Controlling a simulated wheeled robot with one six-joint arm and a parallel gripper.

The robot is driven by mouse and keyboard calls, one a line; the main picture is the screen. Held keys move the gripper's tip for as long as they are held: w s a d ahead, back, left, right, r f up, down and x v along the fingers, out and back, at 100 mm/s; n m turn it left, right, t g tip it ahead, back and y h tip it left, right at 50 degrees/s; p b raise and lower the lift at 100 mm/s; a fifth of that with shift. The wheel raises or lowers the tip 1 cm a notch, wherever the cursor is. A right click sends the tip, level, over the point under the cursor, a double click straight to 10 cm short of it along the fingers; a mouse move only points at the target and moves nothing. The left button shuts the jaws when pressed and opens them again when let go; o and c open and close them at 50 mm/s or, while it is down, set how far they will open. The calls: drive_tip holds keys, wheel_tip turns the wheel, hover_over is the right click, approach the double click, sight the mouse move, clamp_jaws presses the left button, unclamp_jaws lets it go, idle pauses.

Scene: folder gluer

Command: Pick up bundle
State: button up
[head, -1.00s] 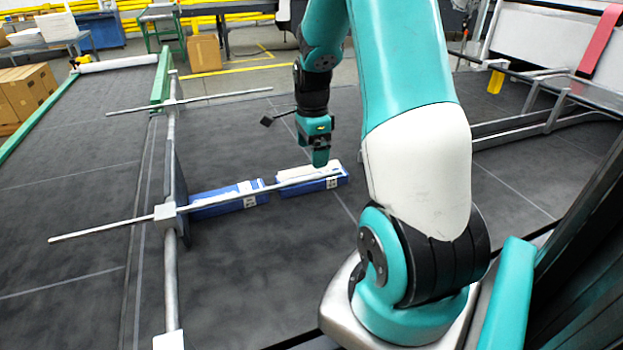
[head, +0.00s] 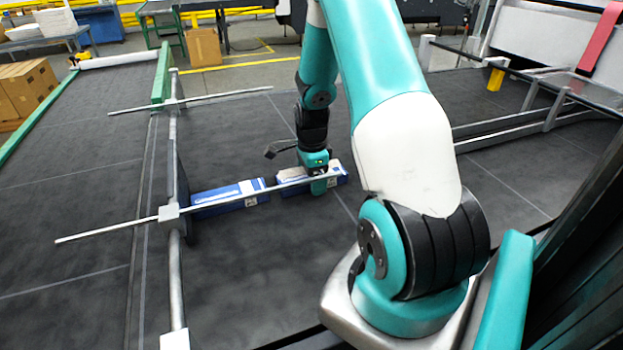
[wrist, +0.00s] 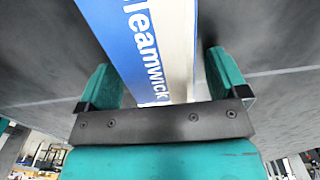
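Two blue-and-white bundles lie end to end on the dark table. The left bundle (head: 228,197) is near the metal rail. The right bundle (head: 338,177) is at my gripper (head: 318,187), which is lowered over it. In the wrist view the bundle (wrist: 152,45), with a blue printed face and a white side, runs between the two teal fingers of my gripper (wrist: 160,85). A gap shows on each side of it, so the fingers are open and straddle it. The fingertips' contact with the table is hidden.
A metal rail (head: 173,260) with thin cross rods stands left of the bundles. One rod (head: 110,230) reaches across in front of them in the head view. The dark table (head: 270,285) is clear in front. Metal frames (head: 540,125) stand at the right.

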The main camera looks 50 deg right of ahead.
drive_tip(key=c, duration=1)
drive_tip(key=shift+o, duration=0.2)
